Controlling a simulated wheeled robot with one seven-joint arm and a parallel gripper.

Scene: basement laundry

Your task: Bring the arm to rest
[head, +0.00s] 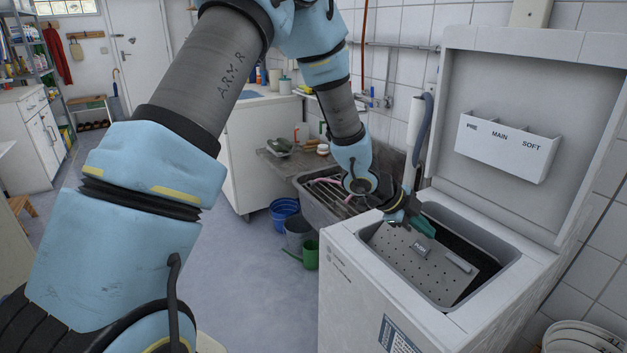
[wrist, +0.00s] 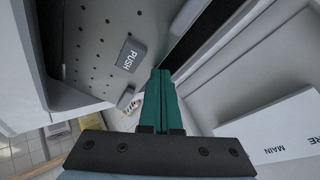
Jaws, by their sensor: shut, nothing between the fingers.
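My arm reaches from the left foreground, up over the top of the head view and down to the open top-loading washer (head: 360,290). My gripper (head: 425,228) has green fingers and is over the back left part of the washer's opening. In the wrist view the fingers (wrist: 160,78) are pressed together with nothing between them. The perforated drum flap with a PUSH button (head: 419,249) lies just in front of and below the fingertips. The PUSH button also shows in the wrist view (wrist: 131,55). I cannot tell whether the fingertips touch anything.
The washer's raised lid (head: 540,85) stands behind the opening, with a PRE, MAIN, SOFT dispenser (head: 508,148). A grey hose (head: 421,140) hangs close by my gripper. A sink (head: 325,200) is to the left. Buckets (head: 298,232) stand on the floor. Floor at centre left is clear.

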